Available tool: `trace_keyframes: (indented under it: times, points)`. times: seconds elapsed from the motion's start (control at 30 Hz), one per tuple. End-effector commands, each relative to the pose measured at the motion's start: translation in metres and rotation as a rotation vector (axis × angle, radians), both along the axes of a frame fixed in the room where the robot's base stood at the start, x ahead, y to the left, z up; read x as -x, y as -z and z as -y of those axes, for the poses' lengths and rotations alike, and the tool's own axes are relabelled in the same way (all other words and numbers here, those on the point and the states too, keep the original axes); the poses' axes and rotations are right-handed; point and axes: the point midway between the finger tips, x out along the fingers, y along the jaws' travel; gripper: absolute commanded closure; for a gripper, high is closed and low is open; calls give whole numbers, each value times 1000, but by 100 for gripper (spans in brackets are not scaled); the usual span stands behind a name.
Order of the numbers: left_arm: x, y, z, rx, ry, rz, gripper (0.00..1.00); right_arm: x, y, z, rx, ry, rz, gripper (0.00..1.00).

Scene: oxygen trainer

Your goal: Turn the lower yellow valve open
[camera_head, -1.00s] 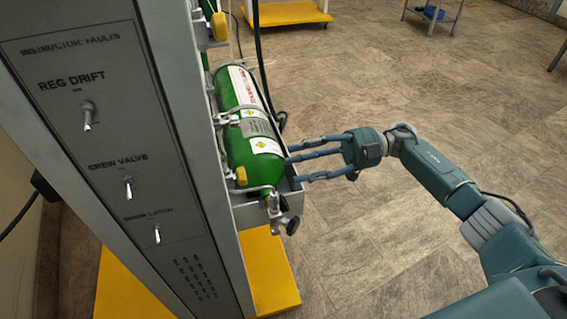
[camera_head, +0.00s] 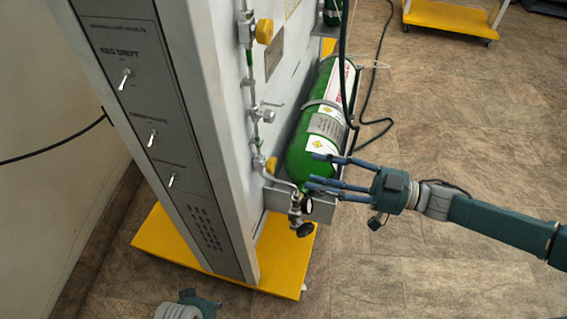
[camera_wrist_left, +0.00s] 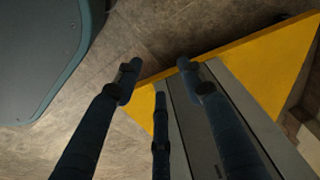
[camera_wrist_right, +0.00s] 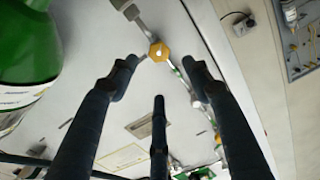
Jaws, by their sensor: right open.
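The lower yellow valve (camera_head: 271,165) is a small yellow knob on the pipework of the grey panel, left of the green cylinder (camera_head: 322,118). My right gripper (camera_head: 314,174) is open and points left, its fingertips in front of the cylinder's lower end and right of the valve. In the right wrist view a yellow knob (camera_wrist_right: 159,51), apparently this valve, shows between the spread fingertips. I see no contact; the distance is hard to judge. My left gripper (camera_wrist_left: 160,76) is open and empty in the left wrist view, pointing toward the yellow base (camera_wrist_left: 245,52).
An upper yellow knob (camera_head: 264,30) sits higher on the same pipe. A metal tray (camera_head: 322,210) and a black knob (camera_head: 305,230) lie below the cylinder. Open floor lies to the right.

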Motion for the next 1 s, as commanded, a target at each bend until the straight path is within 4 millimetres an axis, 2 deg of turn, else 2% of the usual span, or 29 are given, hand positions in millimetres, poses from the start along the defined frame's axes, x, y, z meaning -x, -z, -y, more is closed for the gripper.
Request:
trace_keyframes:
  times: [0.3, 0.5, 0.67, 0.93, 1.0]
  points:
    - [-3, -10, 0, 1, -1, 7, 60, -18, 0, -58, -2, -4, 4, 51]
    - [-5, -17, 1, 1, -1, 10, 60, -27, 0, -83, -1, -3, 4, 51]
    - [-6, -20, 1, 2, -2, 13, 60, -30, 0, -92, 0, -2, 4, 51]
    - [-6, -20, 1, 2, -2, 12, 60, -30, -1, -93, 0, -2, 3, 51]
    - [-6, -20, 1, 2, -2, 12, 60, -30, -1, -93, 0, -2, 3, 65]
